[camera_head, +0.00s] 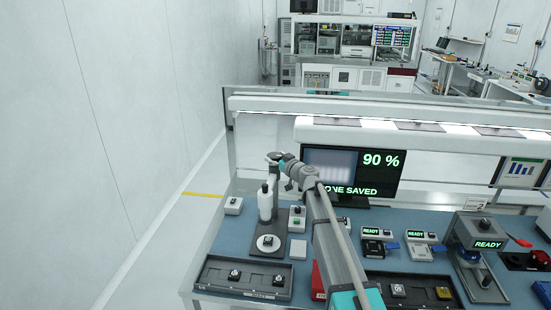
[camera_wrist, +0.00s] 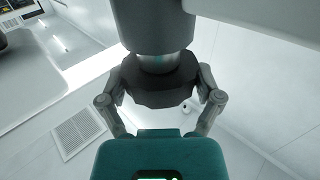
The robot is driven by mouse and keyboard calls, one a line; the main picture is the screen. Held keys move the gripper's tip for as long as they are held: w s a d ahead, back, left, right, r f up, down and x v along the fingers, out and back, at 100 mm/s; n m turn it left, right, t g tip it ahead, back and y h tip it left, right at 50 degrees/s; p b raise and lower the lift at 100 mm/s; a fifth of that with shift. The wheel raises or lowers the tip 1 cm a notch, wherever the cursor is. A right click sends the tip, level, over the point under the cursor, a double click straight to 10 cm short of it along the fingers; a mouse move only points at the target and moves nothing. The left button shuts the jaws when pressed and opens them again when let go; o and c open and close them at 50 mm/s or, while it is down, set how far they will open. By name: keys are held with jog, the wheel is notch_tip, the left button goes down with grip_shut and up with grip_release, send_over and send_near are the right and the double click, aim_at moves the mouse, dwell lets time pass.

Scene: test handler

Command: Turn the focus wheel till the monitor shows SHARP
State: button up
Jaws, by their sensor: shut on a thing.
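The monitor (camera_head: 397,178) at the back of the bench shows "90 %" and a line ending in "ONE SAVED", its start hidden by my arm. Its left half shows a pale, blurry picture. The microscope (camera_head: 265,204) stands on the left of the bench, a small part on its round stage (camera_head: 268,243). My gripper (camera_head: 281,161) is at the top of its column. In the wrist view my gripper (camera_wrist: 160,103) is shut on the dark, faceted focus wheel (camera_wrist: 158,82), a finger on each side. The wheel sits under a grey cylinder.
A dark tray (camera_head: 243,277) with small parts lies at the front left. Small boxes (camera_head: 297,218) stand beside the microscope. Devices marked READY (camera_head: 487,244) stand to the right. A lit shelf (camera_head: 400,130) runs above the bench's back edge.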

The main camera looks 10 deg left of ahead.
jog(key=n+g+y, duration=0.2)
jog(key=g, duration=0.1)
jog(key=n+g+y, duration=0.1)
jog(key=n+g, duration=0.1)
jog(key=shift+w+d+y, duration=0.1)
jog(key=shift+w+y, duration=0.2)
jog(key=shift+y, duration=0.1)
jog(key=shift+s+n+g+y, duration=0.1)
jog(key=shift+n+g+y, duration=0.5)
jog(key=shift+n+g, duration=0.65)
jog(key=shift+g, duration=0.55)
jog(key=o, duration=0.9)
jog(key=shift+s, duration=0.1)
jog(key=v, duration=1.2)
